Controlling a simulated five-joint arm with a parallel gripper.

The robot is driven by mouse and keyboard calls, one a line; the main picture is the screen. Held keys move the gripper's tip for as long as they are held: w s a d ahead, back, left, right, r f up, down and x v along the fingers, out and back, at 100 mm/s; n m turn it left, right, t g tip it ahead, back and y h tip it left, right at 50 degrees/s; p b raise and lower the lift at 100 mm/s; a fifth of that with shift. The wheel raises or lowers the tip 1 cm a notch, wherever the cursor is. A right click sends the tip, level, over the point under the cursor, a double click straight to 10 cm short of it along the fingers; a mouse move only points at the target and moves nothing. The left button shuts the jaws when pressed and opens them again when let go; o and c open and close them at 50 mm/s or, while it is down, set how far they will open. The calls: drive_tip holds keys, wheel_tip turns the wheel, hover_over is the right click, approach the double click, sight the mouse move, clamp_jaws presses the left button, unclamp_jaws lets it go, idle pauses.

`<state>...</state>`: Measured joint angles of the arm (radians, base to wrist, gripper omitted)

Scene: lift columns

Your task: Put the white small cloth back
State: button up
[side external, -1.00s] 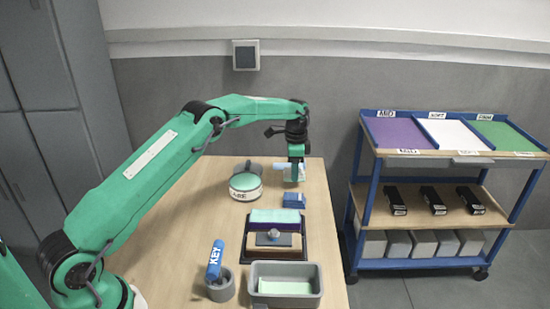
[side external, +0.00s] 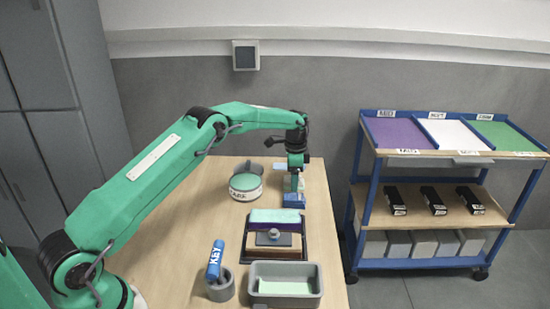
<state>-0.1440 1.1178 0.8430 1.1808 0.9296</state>
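My gripper (side external: 294,190) points down at the back right of the wooden table, just above or touching a small blue block (side external: 293,202). Its fingers are small and overlap the block, so I cannot tell whether they are open or hold anything. A white sheet (side external: 450,134) lies in the middle compartment of the cart's top shelf, between a purple sheet (side external: 398,133) and a green sheet (side external: 502,135). I cannot make out a separate small white cloth. A grey bin (side external: 285,270) at the table's front holds a pale green piece (side external: 285,287).
A round green-and-white labelled container (side external: 245,188) stands left of my gripper. A dark-framed rack of coloured layers (side external: 275,237) sits in front of it. A blue KEY-labelled item (side external: 215,260) stands in a grey cup (side external: 221,287). The blue cart (side external: 360,200) stands right of the table.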

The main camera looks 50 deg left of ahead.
drive_tip(key=shift+r, duration=0.15)
wheel_tip(320, 180, up, 12)
idle(0.7)
idle(0.5)
drive_tip(key=s+d+r+n+t, duration=0.2)
drive_tip(key=s+d+r, duration=0.1)
drive_tip(key=s+r, duration=0.6)
drive_tip(key=s+d+r+n+t, duration=0.1)
drive_tip(key=s+d+r+n, duration=0.2)
drive_tip(key=s+r, duration=0.65)
drive_tip(key=s+d+f+n+t, duration=0.1)
drive_tip(key=s+f+n, duration=0.1)
drive_tip(key=s, duration=0.9)
drive_tip(key=s+d+f+n+t, duration=0.1)
drive_tip(key=s+f, duration=0.3)
drive_tip(key=s, duration=0.7)
drive_tip(key=shift+s+d+f+n+t, duration=0.3)
drive_tip(key=shift+s+d+f+n, duration=0.1)
drive_tip(key=shift+d+n, duration=0.15)
